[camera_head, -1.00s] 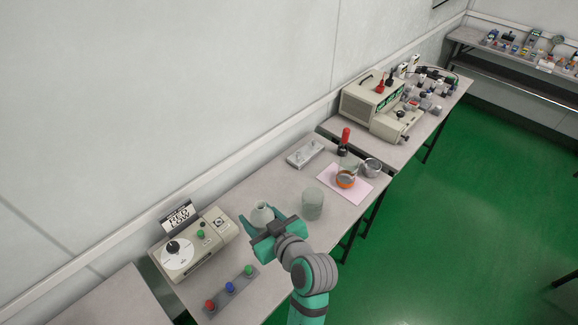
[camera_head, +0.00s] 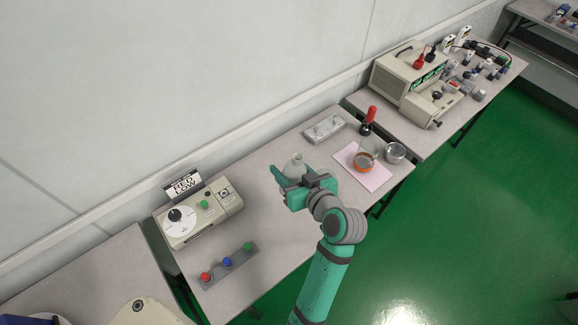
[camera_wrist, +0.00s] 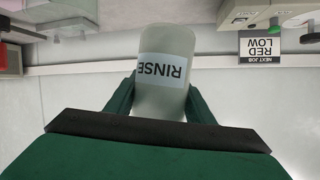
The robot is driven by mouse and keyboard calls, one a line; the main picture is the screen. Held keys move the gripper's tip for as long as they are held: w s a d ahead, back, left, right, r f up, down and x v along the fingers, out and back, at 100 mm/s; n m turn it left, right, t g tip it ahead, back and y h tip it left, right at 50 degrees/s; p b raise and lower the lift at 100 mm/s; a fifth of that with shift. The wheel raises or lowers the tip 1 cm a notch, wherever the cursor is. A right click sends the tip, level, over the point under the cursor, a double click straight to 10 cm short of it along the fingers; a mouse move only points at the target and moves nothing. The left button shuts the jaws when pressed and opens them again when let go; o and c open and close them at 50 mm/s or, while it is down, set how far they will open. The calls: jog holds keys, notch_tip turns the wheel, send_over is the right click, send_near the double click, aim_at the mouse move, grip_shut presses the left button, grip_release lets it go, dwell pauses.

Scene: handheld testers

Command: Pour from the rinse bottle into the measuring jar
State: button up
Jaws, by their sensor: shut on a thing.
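The rinse bottle (camera_head: 293,168) is pale and translucent with a narrow neck. In the wrist view it stands between my two fingers, with its RINSE label (camera_wrist: 161,72) upside down in the picture. My gripper (camera_head: 290,184) is shut on the bottle's body, over the middle of the near bench. The bottle looks roughly upright in the head view. I cannot tell its exact height above the bench.
A tester with a dial (camera_head: 181,226) and a strip of coloured buttons (camera_head: 228,262) lie left on the bench.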

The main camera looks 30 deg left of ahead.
jog(key=shift+w+d+f+m+g, duration=0.1)
jog(key=shift+w+f+m+g, duration=0.2)
jog(key=shift+f, duration=0.15)
jog(key=shift+w+d+f+m+g+y, duration=0.3)
jog(key=shift+w+d+f+m+y, duration=0.1)
jog(key=shift+w+f+m, duration=0.25)
jog(key=shift+w+d+f+m+g+y, duration=0.35)
jog(key=shift+w+f+m, duration=0.2)
jog(key=shift+f, duration=0.15)
jog(key=shift+d, duration=0.1)
jog(key=shift+s+a+f, duration=0.1)
jog(key=shift+s+a, duration=0.15)
jog(key=shift+s+f+m, duration=0.2)
jog(key=shift+f+m, duration=0.1)
